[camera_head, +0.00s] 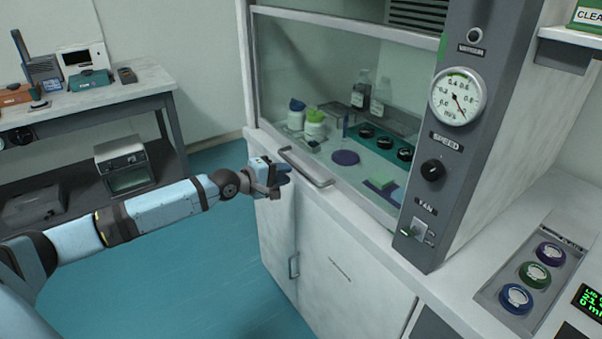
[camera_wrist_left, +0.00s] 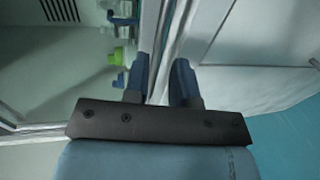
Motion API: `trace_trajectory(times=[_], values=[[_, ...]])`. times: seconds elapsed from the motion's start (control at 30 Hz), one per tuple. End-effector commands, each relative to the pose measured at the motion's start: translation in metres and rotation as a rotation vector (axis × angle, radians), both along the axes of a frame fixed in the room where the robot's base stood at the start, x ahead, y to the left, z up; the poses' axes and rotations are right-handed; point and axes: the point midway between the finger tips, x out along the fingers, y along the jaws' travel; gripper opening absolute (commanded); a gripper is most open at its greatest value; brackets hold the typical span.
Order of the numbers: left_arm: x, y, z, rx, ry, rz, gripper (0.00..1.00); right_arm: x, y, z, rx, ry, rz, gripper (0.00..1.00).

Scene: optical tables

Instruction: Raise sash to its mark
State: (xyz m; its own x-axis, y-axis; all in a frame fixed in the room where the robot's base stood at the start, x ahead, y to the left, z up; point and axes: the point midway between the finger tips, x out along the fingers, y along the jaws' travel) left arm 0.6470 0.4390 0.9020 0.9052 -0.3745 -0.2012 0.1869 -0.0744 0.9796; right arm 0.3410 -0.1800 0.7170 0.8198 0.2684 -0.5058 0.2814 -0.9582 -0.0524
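The sash is a clear glass pane (camera_head: 300,75) on the front of the white fume hood, and its lower edge is down near the sill. Its grey bar handle (camera_head: 308,168) is at the bottom left of the pane. A small green stripe (camera_head: 442,46) shows on the hood's front post; I cannot tell whether it is the mark. My left gripper (camera_head: 283,178) is just left of the handle. In the left wrist view its two blue fingers (camera_wrist_left: 160,80) are apart, with a pale edge running between and beyond them. Contact with the handle cannot be told. My right gripper is not in view.
Bottles (camera_head: 368,92) and jars stand inside the hood behind the glass. The grey control post carries a gauge (camera_head: 458,97), a speed knob (camera_head: 433,170) and a fan switch (camera_head: 413,229). A side bench (camera_head: 150,78) stands at left. Open floor (camera_head: 190,270) lies before the hood.

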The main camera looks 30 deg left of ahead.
Motion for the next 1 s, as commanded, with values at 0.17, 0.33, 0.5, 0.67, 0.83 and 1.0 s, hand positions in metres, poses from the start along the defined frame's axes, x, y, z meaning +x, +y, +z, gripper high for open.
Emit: trace_trajectory(times=[0.17,0.33,0.5,0.67,0.83,1.0], values=[[0.028,-0.012,-0.006,-0.002,-0.004,0.000,0.24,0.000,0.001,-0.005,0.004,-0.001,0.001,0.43],[0.046,-0.019,-0.011,0.000,-0.002,0.000,0.24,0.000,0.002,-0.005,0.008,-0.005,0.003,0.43],[0.054,-0.022,-0.012,0.002,-0.001,0.000,0.24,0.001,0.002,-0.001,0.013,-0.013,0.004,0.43],[0.055,-0.023,-0.012,0.002,-0.001,0.000,0.24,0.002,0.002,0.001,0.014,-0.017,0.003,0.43],[0.055,-0.023,-0.012,0.002,-0.001,0.000,0.13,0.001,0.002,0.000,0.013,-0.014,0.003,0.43],[0.054,-0.023,-0.012,0.002,-0.001,0.000,0.00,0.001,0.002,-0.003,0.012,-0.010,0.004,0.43]])
